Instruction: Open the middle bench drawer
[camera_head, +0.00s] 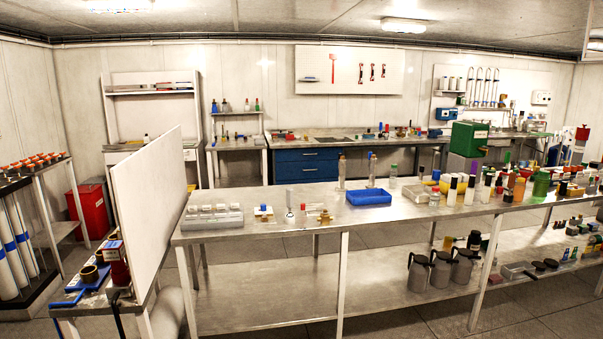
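A blue drawer unit (307,165) sits under the back bench (345,139), beyond the long steel table. Its stacked drawer fronts look flush and closed. The lower part of the unit is partly hidden by the near table and the items on it. At this distance I cannot clearly tell which front is the middle drawer. Neither of my grippers is in view.
A long steel table (265,199) with bottles, a blue tray (369,197) and a white rack (211,216) stands between me and the drawers. A white upright panel (150,205) stands at left. A red bin (91,211) is further left. Floor shows behind the table.

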